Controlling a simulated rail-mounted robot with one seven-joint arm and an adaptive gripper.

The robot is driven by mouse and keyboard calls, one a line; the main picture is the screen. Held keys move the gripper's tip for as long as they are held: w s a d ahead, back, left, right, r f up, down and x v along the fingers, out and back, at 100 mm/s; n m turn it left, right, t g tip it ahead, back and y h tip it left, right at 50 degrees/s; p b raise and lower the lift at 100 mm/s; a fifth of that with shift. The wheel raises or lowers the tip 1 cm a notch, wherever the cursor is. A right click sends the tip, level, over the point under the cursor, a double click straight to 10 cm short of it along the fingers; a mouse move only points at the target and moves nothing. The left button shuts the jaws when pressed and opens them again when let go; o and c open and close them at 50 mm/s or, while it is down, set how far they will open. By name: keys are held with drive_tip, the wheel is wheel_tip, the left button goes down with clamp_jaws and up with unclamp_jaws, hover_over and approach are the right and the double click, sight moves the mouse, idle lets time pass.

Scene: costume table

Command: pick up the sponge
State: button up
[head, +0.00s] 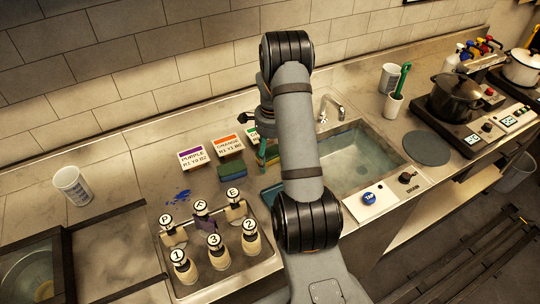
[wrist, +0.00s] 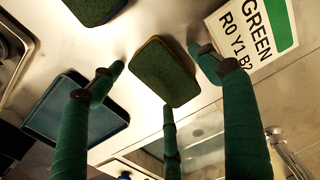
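In the wrist view, a dark green sponge with a brownish edge (wrist: 165,72) lies between the tips of my three-fingered green gripper (wrist: 158,75). The fingers are spread apart, with visible space at the left one; whether the right or lower finger touches it I cannot tell. A second green sponge with a blue edge (wrist: 95,8) is cut off at the top. In the head view, a green and blue sponge (head: 232,170) lies on the counter left of my gripper (head: 263,158). My arm hides much of the area around the gripper there.
A blue tray (wrist: 60,118) lies near the left finger. A GREEN card (wrist: 252,30) stands close to the right finger. In the head view, PURPLE (head: 193,157) and ORANGE (head: 227,145) cards, a bottle rack (head: 187,265) and the sink (head: 355,165) surround the spot.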

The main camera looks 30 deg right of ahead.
sight(271, 154)
drive_tip(key=shift+c, duration=1.3)
drive_tip(key=c, duration=0.5)
drive_tip(key=shift+c, duration=0.2)
drive_tip(key=shift+w+r+b, duration=0.1)
drive_tip(key=shift+r+b, duration=0.2)
drive_tip(key=shift+r, duration=0.25)
wheel_tip(271, 154, up, 3)
drive_tip(key=shift+f+b, duration=0.1)
drive_tip(key=shift+b, duration=0.4)
drive_tip(key=s+d+r+b, duration=0.2)
drive_tip(key=s+d+r, duration=0.5)
drive_tip(key=s, duration=0.2)
drive_tip(key=shift+s+b, duration=0.25)
drive_tip(key=shift+b, duration=0.1)
drive_tip(key=shift+o, duration=0.4)
drive_tip(key=shift+c, duration=0.6)
